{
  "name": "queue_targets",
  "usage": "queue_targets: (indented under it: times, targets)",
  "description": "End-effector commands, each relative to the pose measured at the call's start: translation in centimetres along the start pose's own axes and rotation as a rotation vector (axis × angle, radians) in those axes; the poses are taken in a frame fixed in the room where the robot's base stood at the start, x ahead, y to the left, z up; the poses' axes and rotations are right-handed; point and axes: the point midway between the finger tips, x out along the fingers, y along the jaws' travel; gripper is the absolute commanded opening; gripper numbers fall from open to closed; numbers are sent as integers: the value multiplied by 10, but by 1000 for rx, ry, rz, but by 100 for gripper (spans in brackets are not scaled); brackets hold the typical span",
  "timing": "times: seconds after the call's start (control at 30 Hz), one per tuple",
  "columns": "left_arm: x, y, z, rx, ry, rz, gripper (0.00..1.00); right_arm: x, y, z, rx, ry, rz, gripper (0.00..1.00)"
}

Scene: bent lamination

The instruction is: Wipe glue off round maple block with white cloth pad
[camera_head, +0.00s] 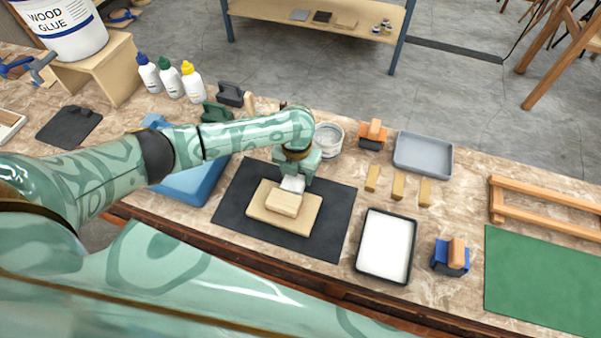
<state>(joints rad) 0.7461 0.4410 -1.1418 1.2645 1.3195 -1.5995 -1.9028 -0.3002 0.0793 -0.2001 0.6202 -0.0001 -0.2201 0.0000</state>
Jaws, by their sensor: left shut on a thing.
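My left gripper (294,172) reaches in from the left and is shut on the white cloth pad (293,184). The pad is at the far edge of a pale maple block (283,203); I cannot tell whether it touches the block. The block lies on a larger light wooden board (262,207), which rests on a dark mat (236,217). The gripper hides part of the mat behind the pad. No glue can be made out on the block at this size. My right gripper is not in view.
Right of the mat are a white-filled black tray (386,246), several small wood pieces (397,186), a grey tray (423,154) and a blue-based block (451,256). A tub (328,138) stands just behind the gripper. A blue tray (190,186) lies left, partly under my arm.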

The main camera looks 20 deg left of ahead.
Motion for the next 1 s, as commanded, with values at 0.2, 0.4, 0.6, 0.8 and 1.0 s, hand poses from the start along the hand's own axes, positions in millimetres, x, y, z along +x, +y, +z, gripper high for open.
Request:
queue_targets:
  times: [0.2, 0.4, 0.6, 0.8, 1.0]
  targets:
    - [-2, 11, 0, -1, -1, 0, 32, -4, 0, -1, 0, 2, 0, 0]
    - [-2, 15, 0, -1, -1, 0, 32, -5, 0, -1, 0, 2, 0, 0]
    - [-1, 25, 1, -1, -1, 0, 32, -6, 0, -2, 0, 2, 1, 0]
    - [0, 28, 1, 0, -2, -1, 32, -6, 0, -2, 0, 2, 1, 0]
    - [-1, 28, 1, 0, -2, -1, 32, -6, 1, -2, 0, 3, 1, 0]
